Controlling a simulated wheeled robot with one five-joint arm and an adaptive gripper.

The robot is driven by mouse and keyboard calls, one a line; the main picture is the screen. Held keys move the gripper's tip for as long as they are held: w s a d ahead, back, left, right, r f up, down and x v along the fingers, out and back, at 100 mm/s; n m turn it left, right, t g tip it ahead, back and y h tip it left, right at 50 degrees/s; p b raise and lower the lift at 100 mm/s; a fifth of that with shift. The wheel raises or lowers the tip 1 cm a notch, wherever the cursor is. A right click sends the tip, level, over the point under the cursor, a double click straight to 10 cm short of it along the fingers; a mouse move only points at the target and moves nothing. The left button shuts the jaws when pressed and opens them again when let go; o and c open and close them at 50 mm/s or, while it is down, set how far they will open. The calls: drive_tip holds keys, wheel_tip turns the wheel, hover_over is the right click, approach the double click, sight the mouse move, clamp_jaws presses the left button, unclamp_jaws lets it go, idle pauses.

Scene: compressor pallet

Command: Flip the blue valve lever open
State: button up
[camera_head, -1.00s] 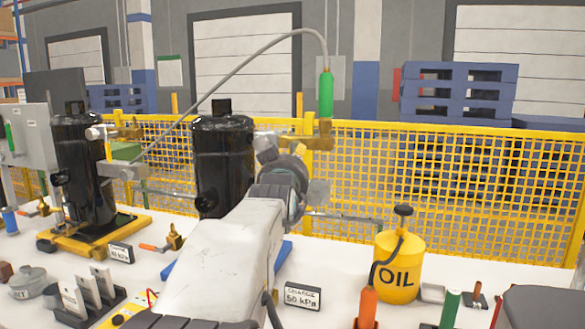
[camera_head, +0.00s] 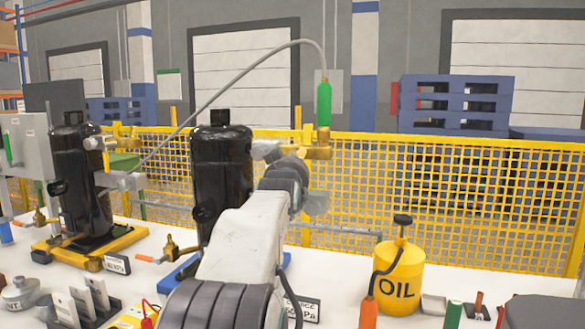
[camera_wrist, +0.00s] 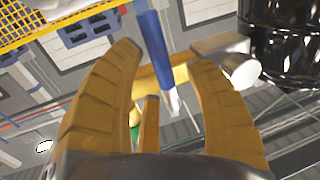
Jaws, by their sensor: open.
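My gripper (camera_wrist: 164,57) is open, its two yellow fingers spread in the wrist view. A brass valve body (camera_wrist: 170,76) shows between and beyond the fingertips, joined to a pale fitting on the right. No contact is visible. In the head view, brass valve parts (camera_head: 318,152) stand right of the right black compressor (camera_head: 220,165), below a green hose fitting (camera_head: 323,103). My wrist is just below them and hides the fingers.
A grey hose (camera_head: 245,68) arches over the compressors. Another black compressor (camera_head: 88,185) stands at left on a yellow base. A yellow oil can (camera_head: 399,272) stands right of my arm. A yellow mesh fence (camera_head: 450,190) runs behind the white table.

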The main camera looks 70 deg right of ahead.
drive_tip(key=shift+o, duration=0.3)
clamp_jaws()
idle(0.3)
